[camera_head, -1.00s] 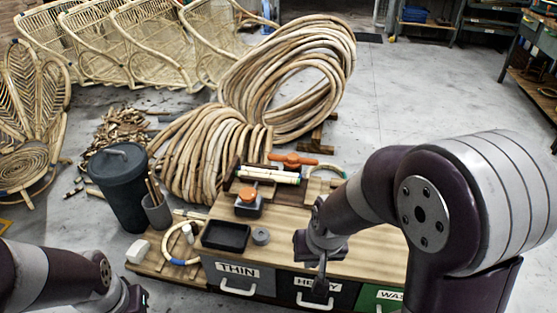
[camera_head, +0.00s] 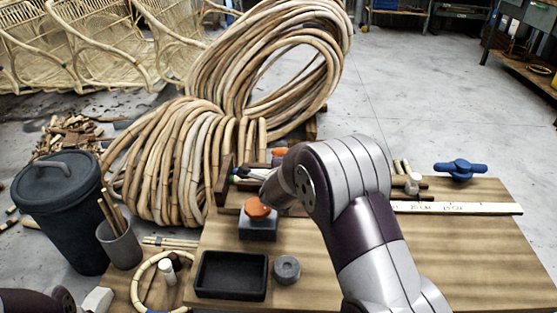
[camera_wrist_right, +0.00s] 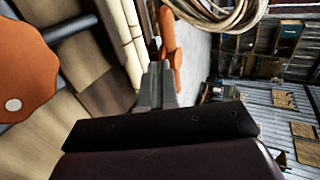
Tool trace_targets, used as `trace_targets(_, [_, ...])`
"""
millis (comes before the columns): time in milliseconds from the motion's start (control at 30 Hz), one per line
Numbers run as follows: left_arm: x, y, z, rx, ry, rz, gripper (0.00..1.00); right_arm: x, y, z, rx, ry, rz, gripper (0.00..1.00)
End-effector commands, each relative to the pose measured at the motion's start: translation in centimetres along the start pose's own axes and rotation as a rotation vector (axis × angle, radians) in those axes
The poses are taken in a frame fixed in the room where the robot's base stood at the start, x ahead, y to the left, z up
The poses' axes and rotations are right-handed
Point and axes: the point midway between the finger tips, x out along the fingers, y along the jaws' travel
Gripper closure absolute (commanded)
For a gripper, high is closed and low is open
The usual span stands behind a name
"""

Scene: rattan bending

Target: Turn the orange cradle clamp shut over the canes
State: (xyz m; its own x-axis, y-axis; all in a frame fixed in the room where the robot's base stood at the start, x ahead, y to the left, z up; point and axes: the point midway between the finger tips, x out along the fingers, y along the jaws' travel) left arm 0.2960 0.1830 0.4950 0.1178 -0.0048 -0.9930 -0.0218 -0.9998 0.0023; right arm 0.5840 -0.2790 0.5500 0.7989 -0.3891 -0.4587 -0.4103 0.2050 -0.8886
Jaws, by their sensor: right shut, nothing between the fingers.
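The orange cradle clamp (camera_head: 279,151) shows only in part behind my right arm in the head view. In the right wrist view its orange handle (camera_wrist_right: 169,45) stands just beyond my fingertips. The pale canes (camera_head: 248,173) lie at the back of the bench, largely hidden by the arm; canes also show in the right wrist view (camera_wrist_right: 122,40). My right gripper (camera_wrist_right: 157,72) is shut and empty, close beside the orange handle; I cannot tell whether it touches. It is hidden in the head view. My left gripper is out of view; only part of its arm shows at the lower left.
An orange knob (camera_head: 257,207) tops a dark block near the arm. A black tray (camera_head: 231,275) and grey cylinder (camera_head: 287,269) sit in front. A blue-handled clamp (camera_head: 460,168) and ruler (camera_head: 470,208) are at right. The bench's right front is clear. Large cane coils stand behind.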

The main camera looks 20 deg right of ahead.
Motion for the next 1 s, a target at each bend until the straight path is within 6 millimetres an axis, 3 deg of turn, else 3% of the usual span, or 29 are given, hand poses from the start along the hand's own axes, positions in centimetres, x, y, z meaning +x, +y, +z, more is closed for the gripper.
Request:
trace_targets(267, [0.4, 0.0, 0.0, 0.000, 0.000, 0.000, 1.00, 0.7, 0.2, 0.0, -0.004, -0.001, 0.003, 1.00])
trace_targets(700, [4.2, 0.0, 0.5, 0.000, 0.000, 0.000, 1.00, 9.6, 0.5, 0.0, -0.005, -0.001, 0.003, 1.00])
trace_targets(1000, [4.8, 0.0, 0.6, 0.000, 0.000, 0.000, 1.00, 13.4, -0.9, 0.1, -0.004, -0.003, 0.002, 1.00])
